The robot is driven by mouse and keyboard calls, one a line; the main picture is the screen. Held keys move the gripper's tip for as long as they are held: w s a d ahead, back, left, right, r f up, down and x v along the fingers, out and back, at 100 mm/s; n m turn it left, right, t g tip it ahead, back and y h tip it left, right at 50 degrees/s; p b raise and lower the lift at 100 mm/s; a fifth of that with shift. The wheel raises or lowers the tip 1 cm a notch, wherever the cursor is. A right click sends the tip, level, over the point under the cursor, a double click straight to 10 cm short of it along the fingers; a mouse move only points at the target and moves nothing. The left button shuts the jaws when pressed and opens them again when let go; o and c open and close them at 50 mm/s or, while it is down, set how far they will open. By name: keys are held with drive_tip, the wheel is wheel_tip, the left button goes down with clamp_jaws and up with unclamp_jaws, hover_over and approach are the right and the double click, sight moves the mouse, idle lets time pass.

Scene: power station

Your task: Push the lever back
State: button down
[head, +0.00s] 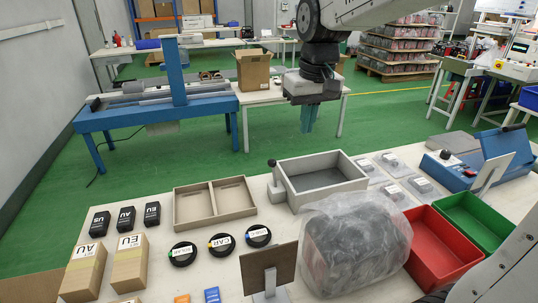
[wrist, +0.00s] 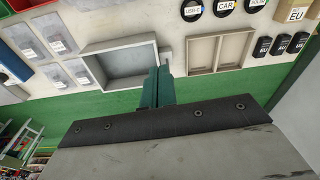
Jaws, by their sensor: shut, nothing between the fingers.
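A grey open box (head: 322,192) stands on the white table, with a black round knob (head: 272,163) on an upright at its back left corner. A blue device (head: 466,168) at the right of the table also has a black knob (head: 445,155); I cannot tell which of these is the task's lever. My gripper (head: 308,124) is shut and empty, its teal fingers pointing down, apart from both knobs and above and behind the grey box. In the wrist view, my fingers (wrist: 157,82) show beside the grey box (wrist: 122,62); its knob is not clearly visible there.
A beige two-compartment tray (head: 214,202) lies left of the grey box. A clear bag of dark items (head: 356,240) stands in front, with red (head: 440,249) and green (head: 476,220) bins to its right. Labelled black discs (head: 221,243) lie in front of the tray.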

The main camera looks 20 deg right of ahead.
hover_over(274, 173)
drive_tip(key=s, duration=0.5)
wheel_tip(274, 173, down, 4)
drive_tip(key=w+f, duration=0.9)
drive_tip(key=w, duration=0.3)
drive_tip(key=shift+w+a+n, duration=0.2)
drive_tip(key=shift+w+n, duration=0.2)
wheel_tip(274, 173, down, 10)
drive_tip(key=shift+s+d+r, duration=0.1)
drive_tip(key=shift+s+r, duration=0.15)
drive_tip(key=shift+s, duration=0.5)
drive_tip(key=shift+s+r, duration=0.25)
drive_tip(key=shift+s, duration=0.45)
